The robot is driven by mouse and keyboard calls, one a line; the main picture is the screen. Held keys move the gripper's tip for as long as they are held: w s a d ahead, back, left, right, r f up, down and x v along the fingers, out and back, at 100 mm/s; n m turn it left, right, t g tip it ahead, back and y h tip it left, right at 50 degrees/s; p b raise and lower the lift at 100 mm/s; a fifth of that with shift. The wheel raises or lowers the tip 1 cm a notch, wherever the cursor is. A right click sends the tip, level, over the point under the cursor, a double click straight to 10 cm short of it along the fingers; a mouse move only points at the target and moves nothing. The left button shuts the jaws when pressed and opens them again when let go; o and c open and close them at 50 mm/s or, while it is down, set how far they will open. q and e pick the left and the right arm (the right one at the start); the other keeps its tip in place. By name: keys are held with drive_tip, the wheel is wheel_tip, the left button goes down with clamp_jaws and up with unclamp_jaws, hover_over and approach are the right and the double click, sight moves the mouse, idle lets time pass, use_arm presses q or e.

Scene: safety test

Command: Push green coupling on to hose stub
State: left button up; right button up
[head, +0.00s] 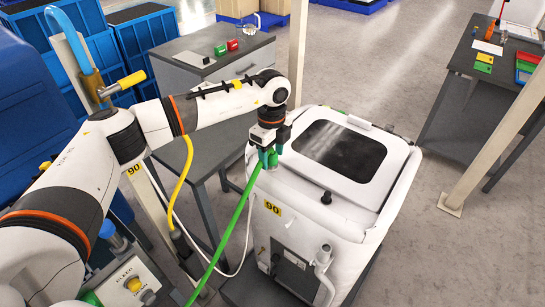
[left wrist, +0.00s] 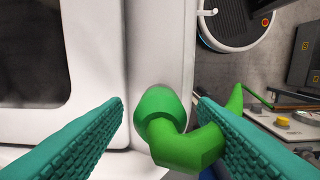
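My left gripper (head: 270,155) is at the near left top edge of the white machine (head: 345,205), pointing down. In the left wrist view its two teal fingers (left wrist: 160,110) stand apart. The green coupling (left wrist: 160,108), a bent piece with faceted sides, lies between them in that view. A gap shows between it and the left finger; the right finger overlaps its bent part. The green hose (head: 230,225) runs from the gripper down to the lower left. I cannot make out the hose stub or whether the coupling touches it. My right gripper is not in view.
A grey workbench (head: 205,65) with a red and a green block stands behind my arm. A yellow cable (head: 187,170) hangs beside it. A control box (head: 130,283) stands at lower left. A post (head: 490,150) and a table with coloured cards stand at right. Open floor (head: 390,50) lies behind.

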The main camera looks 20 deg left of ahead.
sight(272, 152)
use_arm(q)
clamp_jaws()
drive_tip(key=shift+r, duration=0.15)
drive_tip(key=shift+r+p, duration=1.8)
drive_tip(key=shift+r, duration=1.1)
